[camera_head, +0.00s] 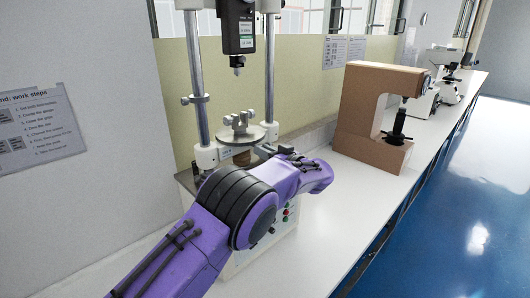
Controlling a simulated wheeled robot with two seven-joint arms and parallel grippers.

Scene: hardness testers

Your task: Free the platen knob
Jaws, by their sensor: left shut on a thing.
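The tester's round metal platen (241,134) sits between two upright columns, with a small metal clamp-like piece (238,118) on top. My purple left arm comes in from the lower left, and its wrist bends in front of the tester's base. My left gripper (265,152) is just below and to the right of the platen, largely hidden by my wrist. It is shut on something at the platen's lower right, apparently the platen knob. The knob itself is not clearly visible. My right gripper is not in view.
A dark test head (237,28) hangs above the platen, with a gap between them. A brown C-shaped tester (350,112) stands to the right, with white instruments (447,88) farther along. The white bench (345,205) is clear in front of the brown tester.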

